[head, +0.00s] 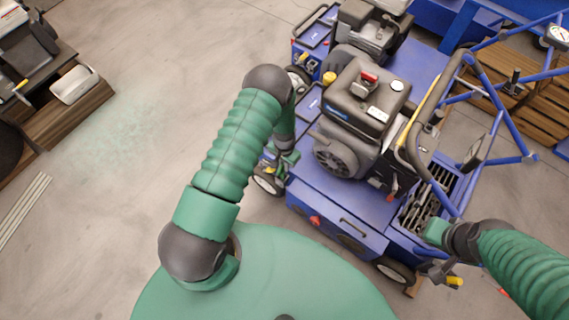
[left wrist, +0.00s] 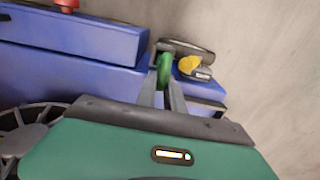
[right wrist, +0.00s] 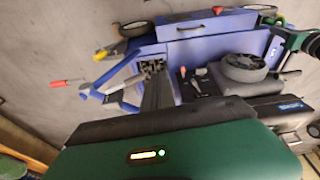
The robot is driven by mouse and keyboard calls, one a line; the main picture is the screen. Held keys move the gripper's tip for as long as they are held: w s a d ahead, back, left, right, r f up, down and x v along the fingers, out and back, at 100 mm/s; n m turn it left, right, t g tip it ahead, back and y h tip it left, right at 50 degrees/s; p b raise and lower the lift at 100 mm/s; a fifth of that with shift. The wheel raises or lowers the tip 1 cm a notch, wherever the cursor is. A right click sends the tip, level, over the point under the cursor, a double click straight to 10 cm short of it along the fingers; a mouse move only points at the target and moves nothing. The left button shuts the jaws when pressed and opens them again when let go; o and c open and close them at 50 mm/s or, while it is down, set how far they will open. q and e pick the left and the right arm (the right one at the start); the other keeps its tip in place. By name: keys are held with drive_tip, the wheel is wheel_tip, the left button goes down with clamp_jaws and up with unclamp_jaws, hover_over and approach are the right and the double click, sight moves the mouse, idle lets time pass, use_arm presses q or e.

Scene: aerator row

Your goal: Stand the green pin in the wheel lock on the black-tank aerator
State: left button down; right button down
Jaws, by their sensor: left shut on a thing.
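The black-tank aerator (head: 340,215) is the near blue machine, with a dark tank (head: 368,95) on its engine. My left gripper (head: 285,160) is at its front left corner, above a small wheel (head: 267,181). In the left wrist view its fingers (left wrist: 163,88) are shut on the green pin (left wrist: 164,66). The pin is in front of the dark wheel (left wrist: 188,47), beside a yellow part (left wrist: 190,66). The wheel lock's opening is hidden, and I cannot tell whether the pin touches it.
A second blue aerator (head: 318,35) stands close behind. The blue handle frame (head: 478,75) rises near my right arm. A yellow-tipped lever (head: 455,281) sticks out by the rear wheel (head: 393,270).

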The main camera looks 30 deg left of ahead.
use_arm(q)
drive_tip(key=shift+f+b, duration=0.7)
drive_tip(key=shift+f, duration=0.25)
drive_tip(key=c, duration=1.4)
unclamp_jaws()
drive_tip(key=shift+o, duration=0.2)
wheel_tip(320, 180, up, 17)
drive_tip(key=p, duration=0.5)
drive_tip(key=shift+p, duration=0.35)
